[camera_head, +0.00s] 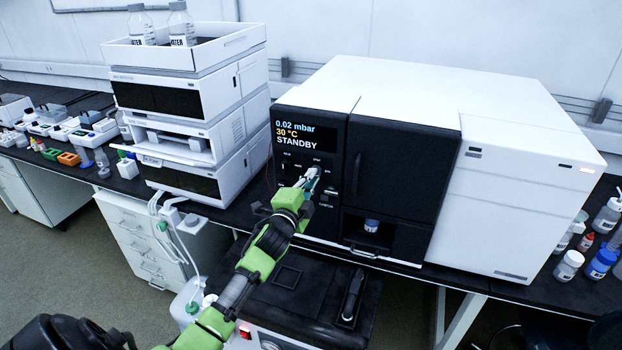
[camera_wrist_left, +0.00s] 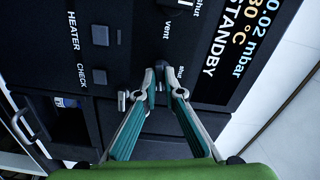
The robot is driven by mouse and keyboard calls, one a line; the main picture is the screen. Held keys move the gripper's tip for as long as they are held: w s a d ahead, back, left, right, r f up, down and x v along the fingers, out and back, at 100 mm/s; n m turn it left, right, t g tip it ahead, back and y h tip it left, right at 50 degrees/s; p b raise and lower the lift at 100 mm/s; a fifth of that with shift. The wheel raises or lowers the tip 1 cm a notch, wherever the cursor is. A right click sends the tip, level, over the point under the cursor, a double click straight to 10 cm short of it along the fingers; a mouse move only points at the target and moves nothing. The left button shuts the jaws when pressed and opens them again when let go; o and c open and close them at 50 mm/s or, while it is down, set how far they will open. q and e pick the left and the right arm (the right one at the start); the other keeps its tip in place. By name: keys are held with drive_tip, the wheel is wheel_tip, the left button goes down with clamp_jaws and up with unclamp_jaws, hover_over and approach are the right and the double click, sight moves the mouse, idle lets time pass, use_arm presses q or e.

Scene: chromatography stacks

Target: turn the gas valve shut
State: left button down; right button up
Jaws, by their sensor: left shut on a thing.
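The black instrument front panel (camera_head: 300,150) carries a screen reading 0.02 mbar, 30 °C, STANDBY. My left gripper (camera_head: 313,173) reaches up to the panel just below this screen. In the left wrist view the two fingertips of the left gripper (camera_wrist_left: 160,84) are closed on a small dark knob (camera_wrist_left: 160,76), which I take to be the gas valve. The fingers hide most of it, so I cannot tell which way it is turned. The labels "vent" and "shut" show on the panel nearby. My right gripper is not in view.
A white stack of modules (camera_head: 225,110) with a bottle tray on top stands left of the instrument. Grey switches (camera_wrist_left: 100,35) labelled HEATER and CHECK sit near my fingers. A small blue-marked vial (camera_head: 371,226) stands in the lower recess. Bottles (camera_head: 570,265) stand at the right.

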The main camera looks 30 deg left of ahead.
use_arm(q)
drive_tip(key=shift+n+p, duration=1.2)
drive_tip(key=shift+n, duration=6.4)
drive_tip(key=c, duration=2.2)
unclamp_jaws()
drive_tip(key=shift+o, duration=0.2)
drive_tip(key=shift+s, duration=0.1)
drive_tip(key=v, duration=1.2)
drive_tip(key=shift+f, duration=0.1)
